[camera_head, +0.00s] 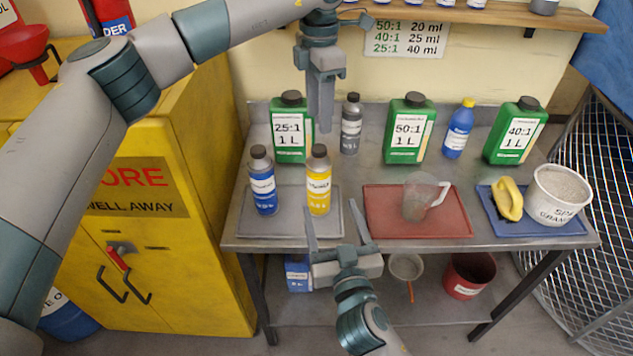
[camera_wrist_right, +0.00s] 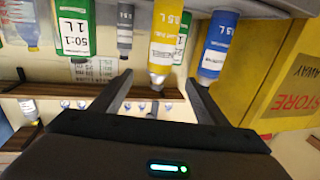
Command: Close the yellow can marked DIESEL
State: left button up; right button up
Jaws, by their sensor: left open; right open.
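The yellow can (camera_head: 319,193) stands upright on the grey tray at the left of the bench, with a dark grey cap on its top. Its label is too small to read surely. In the right wrist view the yellow can (camera_wrist_right: 168,35) appears upside down, beyond and between the fingers. My right gripper (camera_head: 335,218) is open and empty in front of the tray, apart from the can; its fingers also frame the right wrist view (camera_wrist_right: 155,92). My left gripper (camera_head: 321,120) points down, open and empty, above and behind the can, in front of a green jug.
A blue bottle (camera_head: 263,185) stands close left of the can on the grey tray (camera_head: 338,228). Green jugs, a grey bottle (camera_head: 351,125) and another blue bottle (camera_head: 458,130) stand behind. A red tray (camera_head: 385,222) with a clear jug (camera_head: 416,200) lies to the right.

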aim_at(316, 161)
pick_arm(q)
jog(key=shift+s+r, duration=0.15)
jog(key=shift+s, duration=0.05)
pick_arm(e)
jog(key=shift+s+r, duration=0.1)
jog(key=shift+s, duration=0.1)
jog(key=shift+w, duration=0.1)
pick_arm(q)
jog(key=shift+w, duration=0.1)
pick_arm(e)
jog(key=w+a, duration=0.1)
jog(key=w, duration=0.4)
jog(key=w+a, duration=0.1)
jog(key=w, duration=0.5)
jog(key=w+a, duration=0.1)
jog(key=w, duration=0.5)
jog(key=shift+a, duration=0.15)
